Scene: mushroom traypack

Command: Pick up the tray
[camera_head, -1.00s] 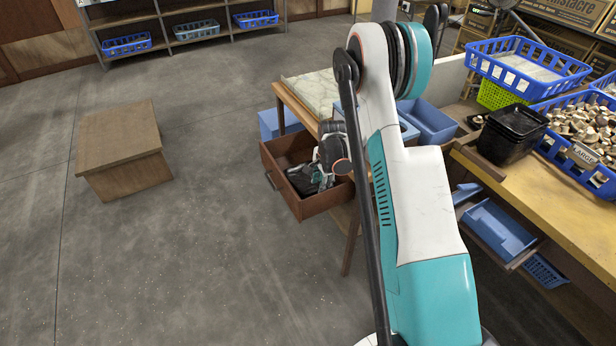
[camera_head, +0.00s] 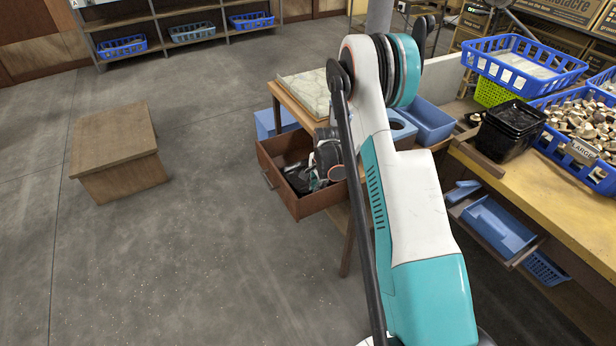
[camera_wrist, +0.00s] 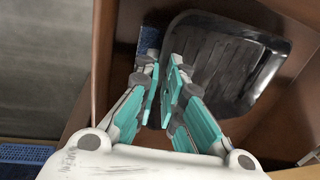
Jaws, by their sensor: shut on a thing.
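A black tray (camera_wrist: 225,62) with a ridged base lies inside the open wooden drawer (camera_wrist: 104,60) in the wrist view. My gripper (camera_wrist: 164,78) has its teal fingers close together at the tray's near-left edge, shut on the tray's rim; the exact contact is partly hidden by the fingers. In the head view my gripper (camera_head: 312,182) is down inside the drawer (camera_head: 322,205), and the tray there is dark and mostly hidden by the gripper.
The drawer walls stand close around the gripper. A stack of black trays (camera_head: 511,128) and blue crates of mushrooms (camera_head: 590,165) are on the right-hand table (camera_head: 540,190). A wooden box (camera_head: 115,150) stands on open floor at the left.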

